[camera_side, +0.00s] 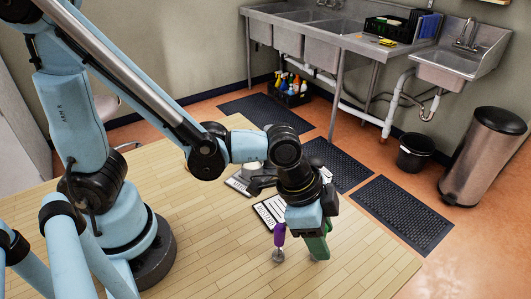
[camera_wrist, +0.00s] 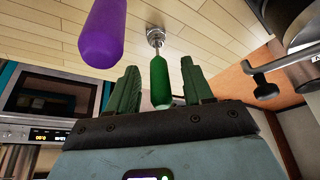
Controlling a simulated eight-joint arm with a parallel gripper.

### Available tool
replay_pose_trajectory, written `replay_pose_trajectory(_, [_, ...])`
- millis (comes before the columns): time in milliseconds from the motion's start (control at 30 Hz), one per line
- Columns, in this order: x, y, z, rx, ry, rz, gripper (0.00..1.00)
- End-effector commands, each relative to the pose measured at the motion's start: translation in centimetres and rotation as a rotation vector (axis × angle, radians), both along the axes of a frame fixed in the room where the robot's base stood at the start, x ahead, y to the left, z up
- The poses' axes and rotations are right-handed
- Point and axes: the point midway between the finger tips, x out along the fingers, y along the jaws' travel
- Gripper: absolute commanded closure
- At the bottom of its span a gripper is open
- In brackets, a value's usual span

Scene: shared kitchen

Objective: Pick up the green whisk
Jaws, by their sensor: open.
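The green whisk (camera_wrist: 160,82) shows in the wrist view with its handle toward me and its metal head (camera_wrist: 155,38) at the wooden table. Its handle lies in the gap between the dark green fingers of my gripper (camera_wrist: 161,88). The fingers are open, with visible space on both sides of the handle. In the side view my gripper (camera_side: 318,246) points down, low over the table's right part. I cannot tell the green whisk from the green fingers there.
A purple-handled utensil (camera_side: 280,235) stands upright just left of my gripper; its handle looms close in the wrist view (camera_wrist: 103,35). A black-and-white printed item (camera_side: 268,212) lies behind on the table (camera_side: 215,265).

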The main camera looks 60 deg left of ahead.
Motion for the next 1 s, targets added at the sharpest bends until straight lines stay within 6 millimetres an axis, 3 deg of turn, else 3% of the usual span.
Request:
replay_pose_trajectory(133, [-0.01,0.01,0.01,0.000,0.000,0.000,0.52])
replay_pose_trajectory(400, [-0.01,0.02,0.02,0.000,0.000,0.000,0.94])
replay_pose_trajectory(467, [-0.01,0.02,0.02,0.000,0.000,0.000,1.00])
replay_pose_trajectory(1000, [0.00,0.01,0.44,0.000,0.000,0.000,1.00])
